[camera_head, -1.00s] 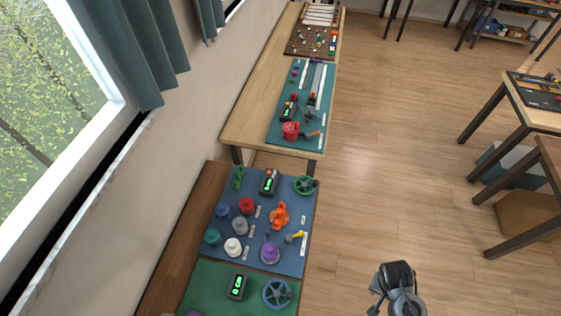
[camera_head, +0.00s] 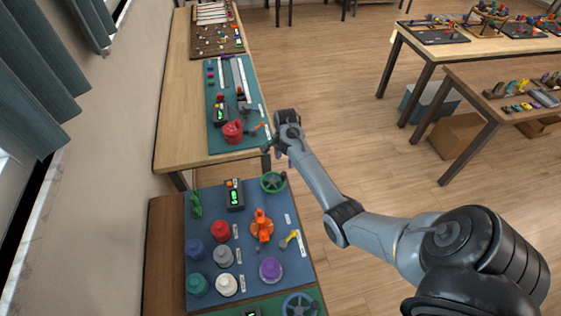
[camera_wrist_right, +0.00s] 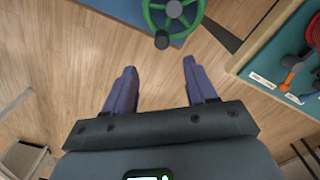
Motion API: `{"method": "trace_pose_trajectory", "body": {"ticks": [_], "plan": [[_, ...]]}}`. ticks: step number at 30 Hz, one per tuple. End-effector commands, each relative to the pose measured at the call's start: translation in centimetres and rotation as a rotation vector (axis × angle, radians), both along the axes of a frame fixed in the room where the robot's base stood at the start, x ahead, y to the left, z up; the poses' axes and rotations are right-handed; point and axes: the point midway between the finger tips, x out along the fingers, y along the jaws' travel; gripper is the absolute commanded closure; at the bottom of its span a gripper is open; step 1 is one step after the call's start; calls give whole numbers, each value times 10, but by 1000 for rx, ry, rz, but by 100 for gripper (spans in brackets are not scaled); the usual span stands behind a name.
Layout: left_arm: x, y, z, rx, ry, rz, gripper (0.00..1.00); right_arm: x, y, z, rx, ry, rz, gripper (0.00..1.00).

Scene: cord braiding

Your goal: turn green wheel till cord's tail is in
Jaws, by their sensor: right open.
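The green wheel (camera_head: 272,182) lies at the far right corner of the blue mat (camera_head: 207,270). It has spokes and a dark knob on its rim. In the right wrist view the wheel (camera_wrist_right: 150,14) is at the top edge, partly cut off, with its knob (camera_wrist_right: 162,40) toward me. My right gripper (camera_head: 279,157) is beyond the wheel in the head view, apart from it. Its two purple fingers (camera_wrist_right: 159,75) are spread and empty over the floor. The cord and its tail cannot be made out. My left gripper is not in view.
On the blue mat stand a dark box with a green display (camera_head: 235,196), an orange device (camera_head: 262,226), a green upright piece (camera_head: 196,204) and several coloured spools. A teal mat (camera_head: 222,146) with a red pot (camera_head: 232,132) lies beyond. Open floor is to the right.

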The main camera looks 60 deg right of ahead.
Motion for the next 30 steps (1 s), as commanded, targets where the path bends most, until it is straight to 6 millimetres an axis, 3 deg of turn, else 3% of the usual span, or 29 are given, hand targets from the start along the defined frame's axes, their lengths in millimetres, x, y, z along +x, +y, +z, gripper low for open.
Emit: {"method": "trace_pose_trajectory", "body": {"ticks": [5, 19, 30], "plan": [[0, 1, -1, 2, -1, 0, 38, 2, 1, -15, 2, -3, 0, 44], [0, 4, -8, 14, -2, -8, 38, 1, 1, -84, 2, -2, 2, 44], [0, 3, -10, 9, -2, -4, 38, 2, 1, -103, 1, -3, 2, 44]]}}
